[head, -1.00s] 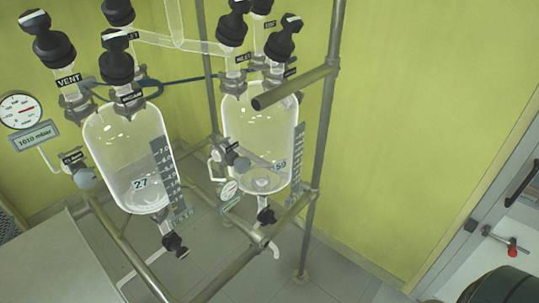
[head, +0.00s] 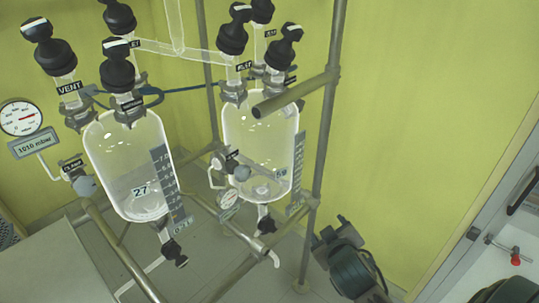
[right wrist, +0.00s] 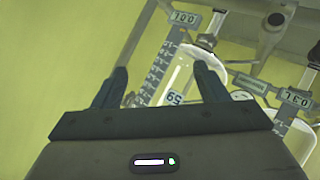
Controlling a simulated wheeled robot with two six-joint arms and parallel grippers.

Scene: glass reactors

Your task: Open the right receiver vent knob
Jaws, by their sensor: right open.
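The right receiver (head: 262,140) is a clear glass vessel in the metal frame. Several black knobs top it: a front right knob (head: 284,45), a left knob (head: 233,32) and a rear knob (head: 263,10). I cannot read which of their labels says vent. The left receiver (head: 125,165) has a black knob (head: 49,48) with a clear VENT label. My right gripper (head: 332,236) is low, right of the frame, well below the knobs, and touches none of them. In the right wrist view its jaws (right wrist: 160,73) are open and empty. My left gripper is not in view.
A frame post (head: 325,130) and a cut-off horizontal bar (head: 292,92) stand close to the right receiver. A pressure gauge (head: 20,118) is at the far left. The space before the yellow wall (head: 430,110), right of the post, is clear.

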